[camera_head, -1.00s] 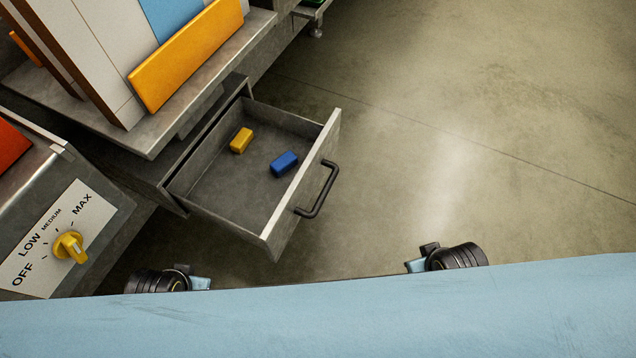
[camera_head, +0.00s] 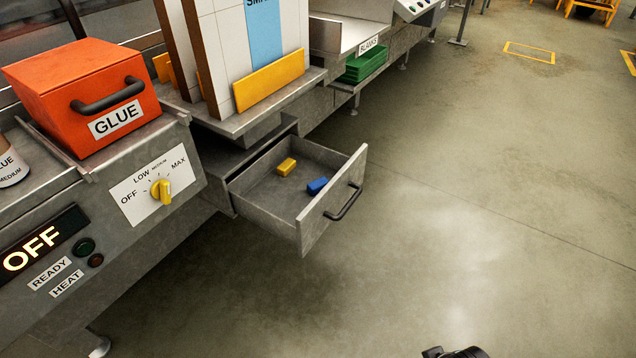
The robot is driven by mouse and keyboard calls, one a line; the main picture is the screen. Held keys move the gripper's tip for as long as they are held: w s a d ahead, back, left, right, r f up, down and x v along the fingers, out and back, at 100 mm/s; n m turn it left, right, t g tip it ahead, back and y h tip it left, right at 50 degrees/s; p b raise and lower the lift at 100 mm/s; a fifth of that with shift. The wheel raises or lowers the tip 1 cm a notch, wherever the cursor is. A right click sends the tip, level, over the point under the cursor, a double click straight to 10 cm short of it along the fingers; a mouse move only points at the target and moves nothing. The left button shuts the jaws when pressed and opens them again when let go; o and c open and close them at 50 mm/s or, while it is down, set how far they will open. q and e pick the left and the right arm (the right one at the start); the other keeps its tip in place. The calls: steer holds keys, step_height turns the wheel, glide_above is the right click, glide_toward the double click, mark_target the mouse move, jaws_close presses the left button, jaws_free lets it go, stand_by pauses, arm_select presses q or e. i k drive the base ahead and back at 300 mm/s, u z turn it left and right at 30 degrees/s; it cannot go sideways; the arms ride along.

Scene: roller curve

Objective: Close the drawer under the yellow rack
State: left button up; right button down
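The grey metal drawer (camera_head: 318,229) stands pulled out under the yellow rack (camera_head: 269,80), which holds tall white boards. Its black bar handle (camera_head: 344,202) is on the front panel, facing right. A yellow block (camera_head: 287,166) and a blue block (camera_head: 317,185) lie inside the drawer. Only a small black piece of my own body shows at the bottom edge, right of centre.
Left of the drawer is a control panel with a yellow knob (camera_head: 161,191) and an orange glue box (camera_head: 82,92). The floor (camera_head: 480,200) right of the drawer is clear.

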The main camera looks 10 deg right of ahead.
mark_target(284, 205)
steer(key=u, duration=0.2)
steer(key=i, duration=0.9)
steer(key=z, duration=0.4)
